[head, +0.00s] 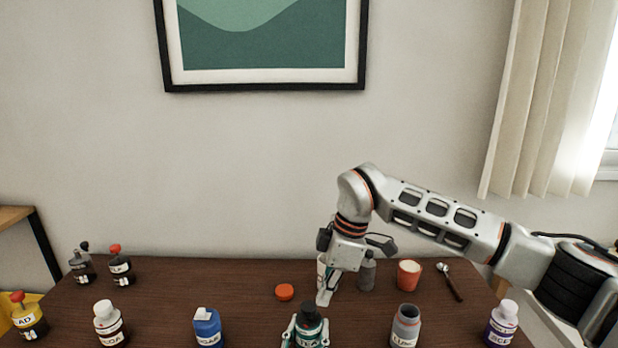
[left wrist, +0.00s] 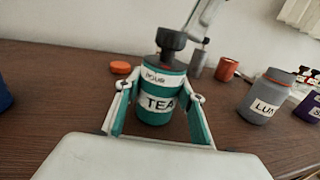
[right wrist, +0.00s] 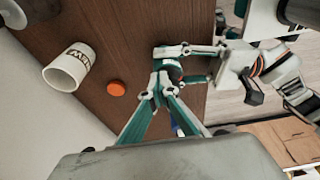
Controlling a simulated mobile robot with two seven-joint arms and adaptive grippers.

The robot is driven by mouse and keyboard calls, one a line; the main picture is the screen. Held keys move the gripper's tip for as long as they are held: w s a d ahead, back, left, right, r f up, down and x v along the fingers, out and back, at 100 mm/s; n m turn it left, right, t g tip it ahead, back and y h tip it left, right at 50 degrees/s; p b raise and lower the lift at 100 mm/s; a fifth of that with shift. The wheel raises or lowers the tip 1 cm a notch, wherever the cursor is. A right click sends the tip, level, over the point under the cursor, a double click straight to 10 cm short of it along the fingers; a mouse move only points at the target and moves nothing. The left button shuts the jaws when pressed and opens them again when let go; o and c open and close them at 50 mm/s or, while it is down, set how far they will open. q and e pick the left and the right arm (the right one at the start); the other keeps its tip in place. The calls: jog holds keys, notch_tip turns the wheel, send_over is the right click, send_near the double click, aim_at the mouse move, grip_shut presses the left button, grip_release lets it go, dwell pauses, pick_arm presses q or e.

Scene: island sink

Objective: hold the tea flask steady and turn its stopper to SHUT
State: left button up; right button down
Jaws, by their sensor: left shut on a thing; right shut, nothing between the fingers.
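The teal tea flask (left wrist: 163,118), labelled TEA, stands upright on the brown table. Its dark stopper (left wrist: 171,42) is on top, and the collar label just below appears to read POUR. In the head view the flask (head: 309,325) is at the bottom centre. My left gripper (left wrist: 160,108) is shut on the flask's body, one finger on each side. My right gripper (head: 324,301) is shut and empty, pointing down just behind the stopper in the head view. In the right wrist view my right fingertips (right wrist: 163,68) overlap the flask top, so I cannot tell whether they touch it.
A grey jar (head: 405,328) stands right of the flask and a blue jar (head: 207,328) left. An orange lid (head: 285,292) lies behind. A white mug (right wrist: 68,68), grey bottle (head: 366,272), orange cup (head: 409,274) and spoon (head: 451,283) are farther back.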

pick_arm(q)
jog(key=shift+s+d, duration=0.1)
jog(key=shift+d, duration=0.05)
pick_arm(e)
jog(key=shift+d, duration=0.2)
jog(key=a+v, duration=0.1)
jog(key=v, duration=0.4)
jog(key=shift+r, duration=0.55)
jog(key=shift+w, duration=0.1)
jog(key=shift+s+f, duration=0.3)
jog(key=shift+f, duration=0.7)
jog(key=shift+s+f, duration=0.3)
jog(key=shift+f, duration=0.7)
jog(key=shift+s+f, duration=0.3)
jog(key=shift+f, duration=0.7)
